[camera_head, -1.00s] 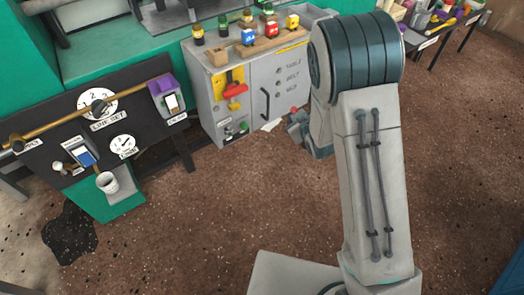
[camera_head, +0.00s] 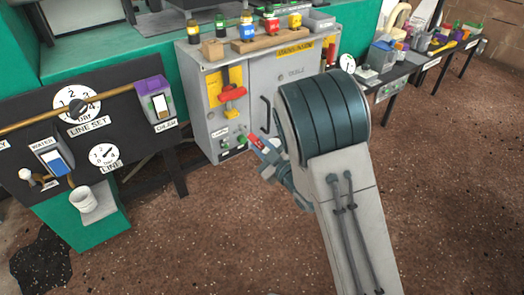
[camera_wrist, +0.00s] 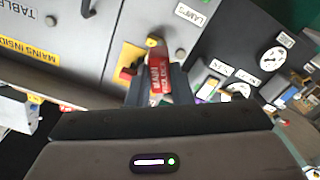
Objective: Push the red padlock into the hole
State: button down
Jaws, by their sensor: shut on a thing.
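My gripper (camera_head: 268,158) is shut on the red padlock (camera_head: 256,141), in front of the lower part of the grey cabinet (camera_head: 283,98). In the wrist view the red padlock (camera_wrist: 160,76) stands between the fingers with its white lettering towards the camera, partly covered by them. A yellow plate (camera_head: 213,88) with a red handle (camera_head: 232,94) is on the cabinet's face, up and left of my gripper in the head view. The yellow plate (camera_wrist: 130,55) shows just beyond the padlock in the wrist view. I cannot make out the hole.
A black panel (camera_head: 130,120) with dials, a brass pipe and switches stands left of the cabinet. A white cup (camera_head: 82,199) is below it. Coloured bottles stand on a wooden block (camera_head: 268,42) on the cabinet. Side tables (camera_head: 400,72) stand at the right. The brown floor is open.

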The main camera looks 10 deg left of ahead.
aim_at(244, 129)
jog(key=shift+b, duration=0.45)
jog(key=shift+b+x, duration=0.4)
jog(key=shift+x, duration=2.45)
jog(key=shift+b, duration=1)
jog(key=shift+b+x, duration=0.4)
jog(key=shift+x, duration=1.65)
jog(key=c, duration=1.2)
grip_release()
jog(key=shift+d, duration=0.1)
jog(key=p+v, duration=0.3)
jog(key=v, duration=1)
jog(key=shift+s+d, duration=0.25)
